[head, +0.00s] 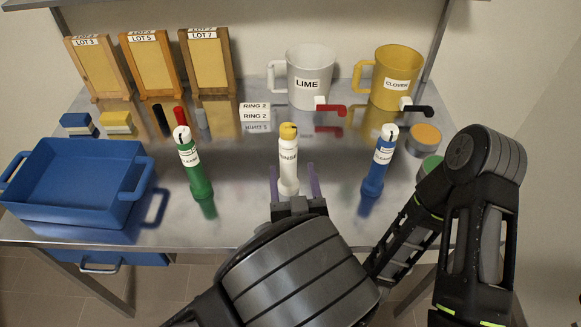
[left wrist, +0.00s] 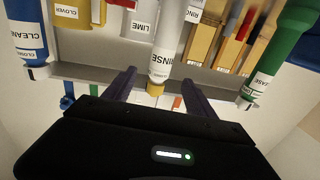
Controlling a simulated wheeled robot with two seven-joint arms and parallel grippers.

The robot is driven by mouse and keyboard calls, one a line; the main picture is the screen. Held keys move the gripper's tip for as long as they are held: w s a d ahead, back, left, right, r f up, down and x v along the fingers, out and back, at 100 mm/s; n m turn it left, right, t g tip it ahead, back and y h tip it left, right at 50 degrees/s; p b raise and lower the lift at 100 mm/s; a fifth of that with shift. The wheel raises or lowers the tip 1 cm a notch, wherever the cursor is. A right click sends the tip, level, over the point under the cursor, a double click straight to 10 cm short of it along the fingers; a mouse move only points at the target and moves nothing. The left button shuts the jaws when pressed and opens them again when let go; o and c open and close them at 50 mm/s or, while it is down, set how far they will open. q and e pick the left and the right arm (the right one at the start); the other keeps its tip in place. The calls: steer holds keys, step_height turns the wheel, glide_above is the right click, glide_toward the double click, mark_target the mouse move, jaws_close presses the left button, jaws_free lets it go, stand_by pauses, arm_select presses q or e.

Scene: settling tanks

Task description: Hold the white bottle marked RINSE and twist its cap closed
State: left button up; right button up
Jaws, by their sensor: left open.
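The white bottle marked RINSE (head: 288,160) stands upright near the middle of the metal table. Its yellow cap (head: 288,131) has a dark mark on top. My left gripper (head: 295,183) is open, with one finger on each side of the bottle's lower part. The left wrist view shows the picture turned over, with the RINSE bottle (left wrist: 166,50) between the spread fingers and its yellow cap (left wrist: 155,88) pointing down. I cannot tell whether either finger touches it. My right gripper is not in view.
A green bottle (head: 197,175) stands left and a blue bottle (head: 376,172) right. A blue tray (head: 70,180) is at the left edge. The LIME mug (head: 310,70), the yellow mug (head: 392,75) and wooden boards (head: 153,65) stand behind. My other arm crosses the right front.

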arm_select(q)
steer(key=shift+w, duration=0.1)
steer(key=w, duration=0.4)
steer(key=w+a, duration=0.1)
steer(key=w, duration=0.6)
steer(key=shift+w+a, duration=0.15)
steer(key=shift+w, duration=0.25)
steer(key=shift+c, duration=0.4)
jaws_close()
steer(key=shift+o, duration=0.2)
jaws_free()
stand_by(0.8)
steer(key=s+d, duration=0.1)
steer(key=s, duration=1.1)
steer(key=shift+d, duration=0.15)
steer(key=shift+o, duration=0.2)
